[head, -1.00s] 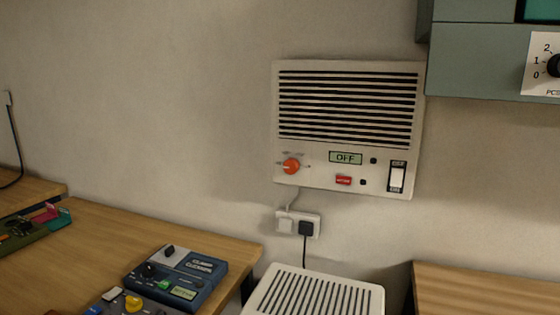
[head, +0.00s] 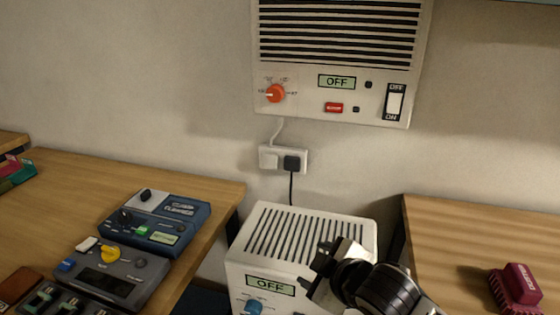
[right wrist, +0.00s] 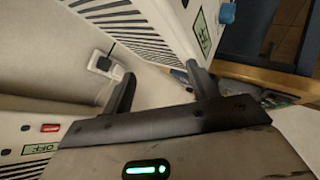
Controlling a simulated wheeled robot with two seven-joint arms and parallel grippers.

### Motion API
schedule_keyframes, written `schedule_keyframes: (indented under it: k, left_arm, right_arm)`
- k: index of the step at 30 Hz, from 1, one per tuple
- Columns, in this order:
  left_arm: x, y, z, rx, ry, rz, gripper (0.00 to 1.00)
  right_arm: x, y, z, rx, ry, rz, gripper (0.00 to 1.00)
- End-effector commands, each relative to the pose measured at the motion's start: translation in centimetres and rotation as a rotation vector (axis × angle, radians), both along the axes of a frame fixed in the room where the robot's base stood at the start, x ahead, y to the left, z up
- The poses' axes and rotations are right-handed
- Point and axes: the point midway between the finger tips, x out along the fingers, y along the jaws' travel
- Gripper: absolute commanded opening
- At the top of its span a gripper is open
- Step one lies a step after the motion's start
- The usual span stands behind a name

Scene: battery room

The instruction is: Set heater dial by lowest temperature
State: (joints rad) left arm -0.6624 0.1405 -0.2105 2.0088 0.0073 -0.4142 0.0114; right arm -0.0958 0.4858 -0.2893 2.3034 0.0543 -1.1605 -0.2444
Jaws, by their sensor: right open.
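A white wall heater (head: 300,108) has an orange dial (head: 275,93), whose pale pointer mark appears to face left. Its display (head: 337,82) reads OFF. Beside it are a red button (head: 334,107) and a white rocker switch (head: 395,102) marked OFF above and ON below. A second white heater (head: 258,228) stands lower down, with a blue dial (head: 254,306) and a display (head: 269,286) reading OFF. My right gripper (head: 330,262) is open and empty in front of this lower heater, below the wall heater. In the right wrist view its fingers (right wrist: 160,75) are apart. My left gripper is out of view.
A socket (head: 283,158) with plugs and cables is between the heaters. A wooden bench (head: 60,190) on the left holds a blue device (head: 185,215) and a grey device (head: 130,265). The right bench (head: 450,240) carries a maroon brush (head: 518,288).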

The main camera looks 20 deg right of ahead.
Motion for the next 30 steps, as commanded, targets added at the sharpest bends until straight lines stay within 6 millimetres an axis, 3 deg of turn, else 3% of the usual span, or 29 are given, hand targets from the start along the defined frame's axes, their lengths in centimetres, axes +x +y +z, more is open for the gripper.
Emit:
schedule_keyframes:
  k: [1, 5, 9, 12, 15, 18, 23, 30]
  left_arm:
    - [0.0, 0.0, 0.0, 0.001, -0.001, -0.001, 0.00]
    - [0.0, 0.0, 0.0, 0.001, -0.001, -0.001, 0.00]
    - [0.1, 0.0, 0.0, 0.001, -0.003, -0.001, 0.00]
    - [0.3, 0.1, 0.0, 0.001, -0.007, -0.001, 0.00]
    - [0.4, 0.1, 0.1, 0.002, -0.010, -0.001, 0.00]
    - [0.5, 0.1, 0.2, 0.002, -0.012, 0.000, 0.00]
    - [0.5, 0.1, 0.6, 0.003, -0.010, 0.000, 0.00]
    - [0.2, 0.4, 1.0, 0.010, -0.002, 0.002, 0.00]
  right_arm:
    - [1.8, -0.4, 1.9, -0.059, -0.070, 0.043, 0.59]
    - [6.0, -1.1, 7.0, -0.217, -0.255, 0.158, 0.59]
    - [9.9, -2.6, 13.9, -0.435, -0.468, 0.267, 0.59]
    - [11.7, -3.8, 18.5, -0.580, -0.589, 0.317, 0.59]
    - [12.5, -4.8, 21.5, -0.673, -0.664, 0.340, 0.59]
    - [12.9, -5.2, 23.0, -0.719, -0.698, 0.350, 0.59]
    - [14.4, -5.0, 23.5, -0.726, -0.707, 0.351, 0.59]
    - [19.2, -4.0, 23.6, -0.723, -0.706, 0.351, 0.59]
